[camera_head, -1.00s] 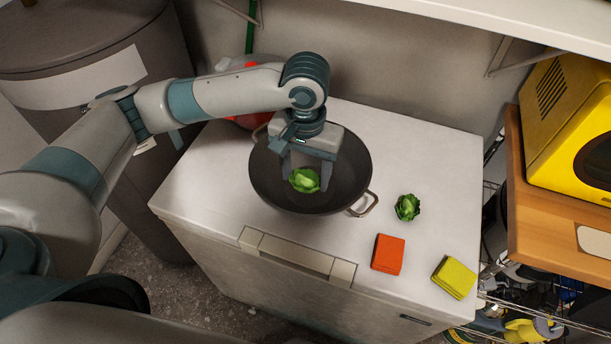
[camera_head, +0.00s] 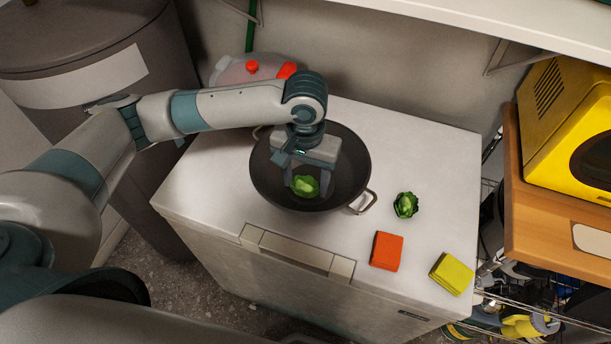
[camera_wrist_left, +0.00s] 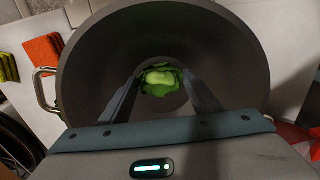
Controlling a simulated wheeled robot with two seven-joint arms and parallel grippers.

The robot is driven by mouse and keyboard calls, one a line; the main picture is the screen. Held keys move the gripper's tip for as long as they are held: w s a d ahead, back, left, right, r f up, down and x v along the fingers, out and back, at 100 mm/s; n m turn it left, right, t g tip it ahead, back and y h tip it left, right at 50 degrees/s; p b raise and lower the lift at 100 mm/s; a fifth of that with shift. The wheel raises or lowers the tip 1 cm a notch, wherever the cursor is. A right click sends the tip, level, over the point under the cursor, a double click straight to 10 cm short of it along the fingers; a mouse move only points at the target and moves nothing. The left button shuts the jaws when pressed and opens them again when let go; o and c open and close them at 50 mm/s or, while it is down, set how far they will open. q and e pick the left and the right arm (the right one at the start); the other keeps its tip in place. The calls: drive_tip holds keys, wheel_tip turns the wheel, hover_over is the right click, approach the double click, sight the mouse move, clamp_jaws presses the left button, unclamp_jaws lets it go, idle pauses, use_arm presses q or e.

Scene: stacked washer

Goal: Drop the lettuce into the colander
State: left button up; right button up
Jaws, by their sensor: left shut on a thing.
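The colander (camera_head: 345,160) is a wide dark bowl with metal side handles on the white chest top; it also shows in the left wrist view (camera_wrist_left: 85,65). No holes can be made out in it. My left gripper (camera_head: 306,194) points down inside the bowl's rim. It is shut on a round green lettuce (camera_head: 306,185). The left wrist view shows the lettuce (camera_wrist_left: 160,80) between the two fingers, over the bowl's middle. Whether it touches the bottom is hard to tell. My right gripper is not in view.
A second leafy green vegetable (camera_head: 405,205), an orange block (camera_head: 387,250) and a yellow block (camera_head: 452,274) lie right of the bowl on the white chest (camera_head: 200,185). A red-knobbed object (camera_head: 250,70) stands behind my forearm. A yellow microwave (camera_head: 570,125) sits on the right shelf.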

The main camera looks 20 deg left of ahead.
sight(305, 183)
use_arm(q)
drive_tip(key=o, duration=1)
drive_tip(key=shift+r, duration=0.1)
drive_tip(key=shift+r+b, duration=0.45)
drive_tip(key=shift+b, duration=0.05)
wheel_tip(305, 183, up, 8)
drive_tip(key=shift+f+b, duration=0.2)
drive_tip(key=shift+b, duration=0.3)
drive_tip(key=shift+s, duration=0.1)
